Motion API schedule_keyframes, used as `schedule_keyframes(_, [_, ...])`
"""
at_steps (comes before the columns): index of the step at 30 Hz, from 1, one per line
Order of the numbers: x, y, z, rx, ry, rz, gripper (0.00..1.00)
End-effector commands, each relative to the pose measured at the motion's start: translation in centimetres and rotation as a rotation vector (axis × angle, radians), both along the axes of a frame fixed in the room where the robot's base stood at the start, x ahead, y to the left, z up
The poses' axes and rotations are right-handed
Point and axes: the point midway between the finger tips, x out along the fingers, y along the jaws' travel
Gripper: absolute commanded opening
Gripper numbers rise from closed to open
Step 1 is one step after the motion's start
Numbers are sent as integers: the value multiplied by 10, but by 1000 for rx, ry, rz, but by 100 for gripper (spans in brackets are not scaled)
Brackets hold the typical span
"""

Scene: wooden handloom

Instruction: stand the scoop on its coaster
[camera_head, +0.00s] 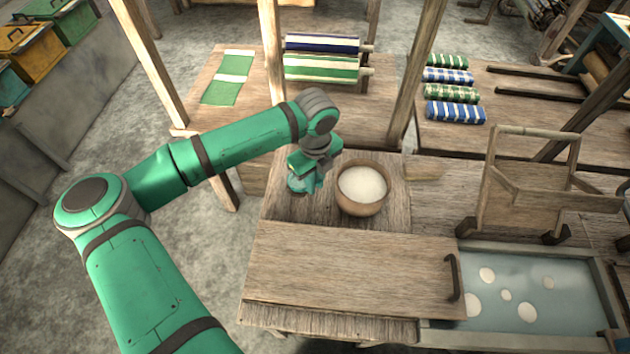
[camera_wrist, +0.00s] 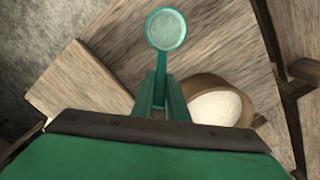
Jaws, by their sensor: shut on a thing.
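My gripper (camera_head: 311,182) points down over the left end of the wooden bench, just left of the bowl. In the wrist view my gripper (camera_wrist: 161,78) has its fingers close together on the narrow stem of the teal scoop (camera_wrist: 166,30). The scoop's round, pale-centred end shows beyond the fingertips. In the head view a round teal edge (camera_head: 296,184) shows low beside the fingers, partly hidden by them. I cannot make out the coaster as a separate thing, nor tell whether the scoop touches anything below it.
A round wooden bowl (camera_head: 360,206) of white material stands close to the right of my gripper; it also shows in the wrist view (camera_wrist: 247,105). Wooden posts (camera_head: 414,75) rise behind. A water basin (camera_head: 560,290) lies at the front right. The front bench top (camera_head: 345,265) is clear.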

Motion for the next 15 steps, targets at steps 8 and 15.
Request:
schedule_keyframes(8, [0, 0, -1, 0, 0, 0, 32])
schedule_keyframes(15, [0, 1, 1, 1, -1, 2, 32])
